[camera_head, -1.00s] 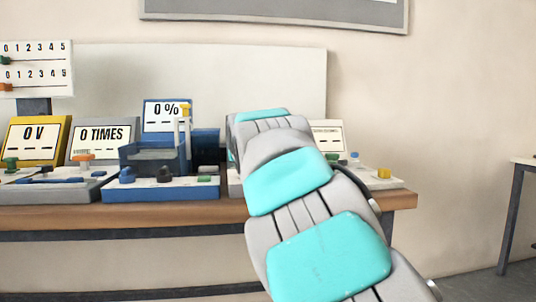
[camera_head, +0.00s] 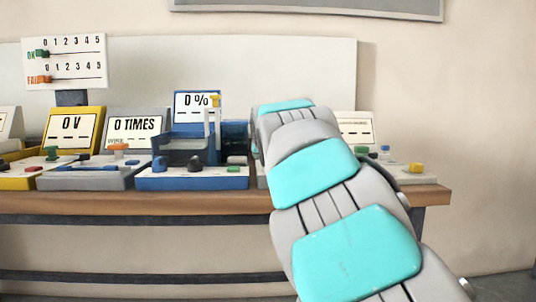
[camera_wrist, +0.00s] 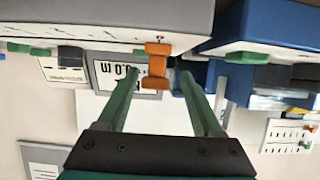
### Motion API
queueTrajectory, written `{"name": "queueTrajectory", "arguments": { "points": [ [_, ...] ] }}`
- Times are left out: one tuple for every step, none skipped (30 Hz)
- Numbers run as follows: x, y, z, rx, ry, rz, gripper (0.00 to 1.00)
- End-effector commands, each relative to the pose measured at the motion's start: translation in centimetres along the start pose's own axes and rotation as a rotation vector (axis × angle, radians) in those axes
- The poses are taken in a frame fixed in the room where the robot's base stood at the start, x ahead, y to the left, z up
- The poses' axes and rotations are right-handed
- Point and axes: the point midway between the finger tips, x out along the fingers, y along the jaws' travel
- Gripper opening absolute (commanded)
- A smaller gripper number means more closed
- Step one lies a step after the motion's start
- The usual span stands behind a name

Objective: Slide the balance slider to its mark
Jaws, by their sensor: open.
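An orange H-shaped piece (camera_wrist: 157,62), which may be the balance slider, shows in the wrist view at the edge of a grey device (camera_wrist: 110,22). That view is upside down. No label or mark for it is readable. My gripper (camera_wrist: 161,78) is open, its two green fingers reaching toward the orange piece, one on each side of it in the picture. I cannot tell whether they touch it. Behind it is a display (camera_wrist: 125,74) reading about "0.0 M", partly covered by a finger. In the head view my arm hides the gripper and most of this device.
A blue device (camera_head: 192,180) with a "0 %" display stands left of my arm. Further left are a grey "0 TIMES" device (camera_head: 92,181) and a yellow "0 V" one (camera_head: 88,112). A yellow knob (camera_head: 417,168) is at right, near the wooden bench's end (camera_head: 436,195).

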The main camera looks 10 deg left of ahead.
Motion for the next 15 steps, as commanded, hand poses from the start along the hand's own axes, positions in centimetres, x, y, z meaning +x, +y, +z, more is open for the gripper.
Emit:
{"name": "queueTrajectory", "arguments": {
  "points": [
    [-0.2, 0.0, 0.0, 0.0, 0.001, 0.0, 0.68],
    [-0.3, 0.0, 0.0, 0.0, 0.001, 0.0, 0.68],
    [-0.6, 0.0, 0.0, 0.0, 0.001, 0.0, 0.68],
    [-0.8, 0.0, -0.1, -0.001, 0.002, 0.0, 0.68],
    [-1.1, 0.0, -0.1, -0.001, 0.002, 0.0, 0.68],
    [-1.5, 0.0, 0.0, -0.001, 0.001, 0.001, 0.68],
    [-1.8, 0.0, 0.0, -0.001, 0.001, 0.001, 0.68],
    [-2.1, 0.0, 0.0, -0.001, 0.001, 0.001, 0.68],
    [-2.6, -0.1, 0.1, 0.0, 0.0, 0.0, 0.68],
    [-3.0, -0.1, 0.1, 0.0, 0.0, -0.001, 0.68],
    [-3.5, -0.1, 0.1, 0.0, 0.0, -0.001, 0.68],
    [-4.1, -0.2, 0.0, -0.001, 0.001, -0.001, 0.68],
    [-4.7, -0.2, 0.0, -0.001, 0.002, -0.001, 0.68],
    [-5.2, -0.2, -0.1, -0.001, 0.003, -0.001, 0.68],
    [-5.8, -0.2, -0.1, -0.001, 0.003, -0.002, 0.68]
  ]
}}
